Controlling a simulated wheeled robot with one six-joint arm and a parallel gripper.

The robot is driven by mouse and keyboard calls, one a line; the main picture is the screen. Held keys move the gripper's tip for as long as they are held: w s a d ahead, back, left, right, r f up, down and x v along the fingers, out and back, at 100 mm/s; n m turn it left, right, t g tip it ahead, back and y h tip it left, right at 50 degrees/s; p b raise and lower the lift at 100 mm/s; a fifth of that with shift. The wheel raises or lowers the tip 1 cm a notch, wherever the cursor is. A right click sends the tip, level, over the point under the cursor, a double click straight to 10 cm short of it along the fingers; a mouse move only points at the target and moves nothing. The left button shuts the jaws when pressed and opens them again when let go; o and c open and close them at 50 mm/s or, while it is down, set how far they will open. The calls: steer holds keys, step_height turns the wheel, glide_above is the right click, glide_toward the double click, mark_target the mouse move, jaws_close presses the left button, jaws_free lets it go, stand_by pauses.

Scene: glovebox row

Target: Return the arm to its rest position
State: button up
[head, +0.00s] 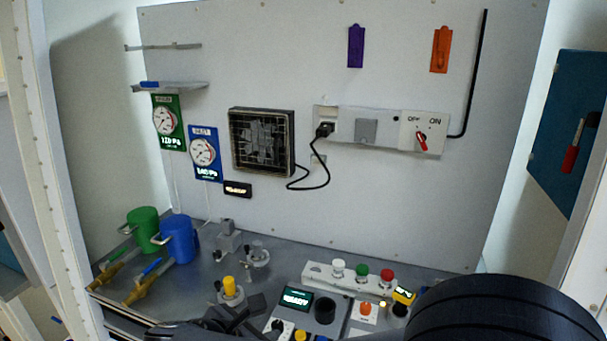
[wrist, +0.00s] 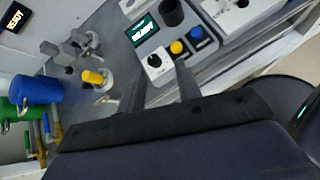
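My gripper shows in the wrist view (wrist: 161,82) with its two dark fingers apart and nothing between them. In the head view my gripper (head: 238,316) is at the bottom, low over the front of the bench, partly cut off by the frame edge. It is close to the yellow-topped valve (head: 229,287) and the control box with a green-lit display (head: 297,297). My dark arm covers the bottom right of the head view. Whether the fingers touch anything cannot be told.
Green (head: 143,228) and blue (head: 179,240) mugs stand at the bench's left, by brass valves (head: 148,283). A strip of buttons (head: 360,275) lies right of centre. The back panel carries gauges, a fan (head: 263,142), a plugged cable and an OFF/ON switch (head: 422,138). Space above the bench is clear.

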steer(key=s+a+n+t+y, duration=0.3)
steer(key=s+a+n+y, duration=0.2)
steer(key=s+a+n, duration=0.3)
steer(key=shift+a+y+b, duration=0.15)
steer(key=shift+y+b, duration=0.2)
steer(key=shift+y, duration=0.05)
steer(key=shift+f, duration=0.1)
